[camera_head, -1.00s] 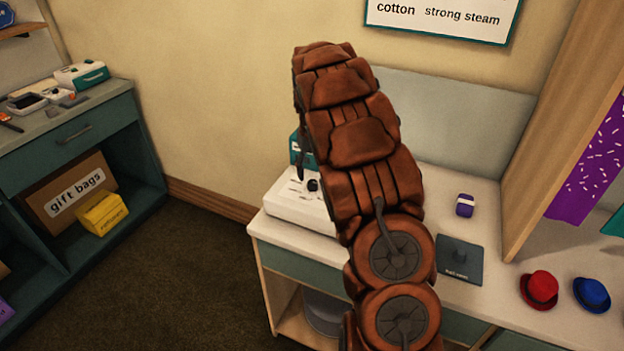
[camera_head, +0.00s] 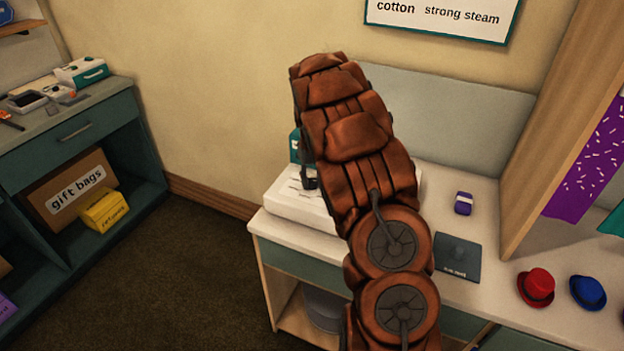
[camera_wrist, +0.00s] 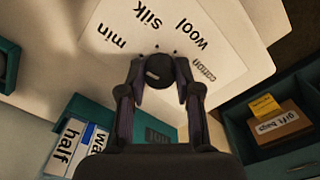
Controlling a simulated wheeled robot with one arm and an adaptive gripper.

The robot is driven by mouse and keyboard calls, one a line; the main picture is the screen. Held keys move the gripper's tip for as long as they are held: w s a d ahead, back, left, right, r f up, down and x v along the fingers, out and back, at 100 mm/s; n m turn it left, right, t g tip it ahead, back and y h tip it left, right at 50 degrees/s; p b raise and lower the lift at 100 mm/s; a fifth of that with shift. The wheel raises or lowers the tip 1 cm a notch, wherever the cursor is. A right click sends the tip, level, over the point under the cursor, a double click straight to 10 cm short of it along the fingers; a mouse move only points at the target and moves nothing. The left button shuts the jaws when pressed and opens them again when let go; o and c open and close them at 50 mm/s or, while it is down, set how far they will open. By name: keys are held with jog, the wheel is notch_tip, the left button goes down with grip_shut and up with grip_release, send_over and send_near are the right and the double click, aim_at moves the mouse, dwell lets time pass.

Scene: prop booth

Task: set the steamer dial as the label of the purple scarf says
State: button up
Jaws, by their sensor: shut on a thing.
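The white steamer base (camera_head: 287,203) stands on the counter's left end, partly hidden by my arm. In the wrist view my gripper (camera_wrist: 160,77) is shut on the dark round dial (camera_wrist: 158,70), one finger on each side. The words min, silk, wool and cotton lie around the dial on the white panel (camera_wrist: 190,65). A pale mark shows on the dial, but I cannot tell which word it points at. A purple cloth with white flecks (camera_head: 588,165) hangs at the right; no label shows on it. I cannot tell if it is the scarf.
A wall sign (camera_head: 440,18) reads "cotton strong steam"; its upper part is cut off. A small purple-and-white block (camera_head: 463,203), a dark plate (camera_head: 458,258), a red hat (camera_head: 536,287) and a blue hat (camera_head: 588,292) are on the counter. Floor is free at left.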

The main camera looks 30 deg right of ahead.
grip_shut()
jog(key=shift+f+m, duration=0.1)
jog(key=shift+m, duration=0.2)
jog(key=m+b, duration=0.2)
jog(key=m, duration=0.1)
jog(key=shift+f+m+b, duration=0.1)
jog(key=shift+m+b, duration=0.2)
jog(key=shift+b, duration=0.1)
jog(key=m+b, duration=0.2)
jog(key=m, duration=0.3)
jog(key=m+b, duration=0.1)
jog(key=m, duration=0.4)
jog(key=shift+m, duration=0.4)
jog(key=m, duration=0.4)
jog(key=shift+d+m+b, duration=0.1)
jog(key=shift+m+b, duration=0.2)
jog(key=shift+b, duration=0.1)
jog(key=shift+s, duration=0.1)
